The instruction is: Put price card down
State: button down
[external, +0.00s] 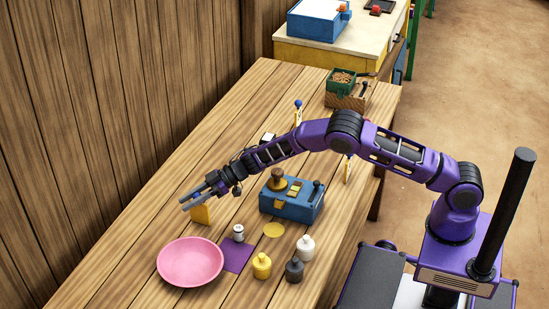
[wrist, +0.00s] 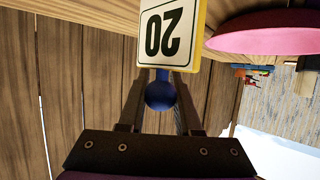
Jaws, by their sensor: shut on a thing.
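The price card (wrist: 168,36) is white with a black "20" upside down in the wrist view, with a yellow edge and a blue ball knob. My gripper (wrist: 160,98) is shut on it by the knob. In the external view my gripper (external: 190,198) is over the left part of the wooden table (external: 120,240), with the yellow card (external: 200,214) hanging below it. The card is beyond the pink bowl (external: 190,262). I cannot tell whether its lower edge touches the table.
A purple mat (external: 236,258) with a small silver weight (external: 238,233) lies beside the bowl. A blue scale box (external: 290,202), a yellow disc (external: 274,230) and yellow (external: 262,267), black (external: 294,270) and white (external: 305,248) weights stand rightward. A plank wall (external: 90,110) borders the table.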

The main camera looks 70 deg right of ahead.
jog(key=shift+f, duration=0.15)
jog(key=c, duration=0.6)
grip_release()
jog(key=v, duration=0.7)
jog(key=shift+s+d+r, duration=0.2)
jog(key=shift+r, duration=0.1)
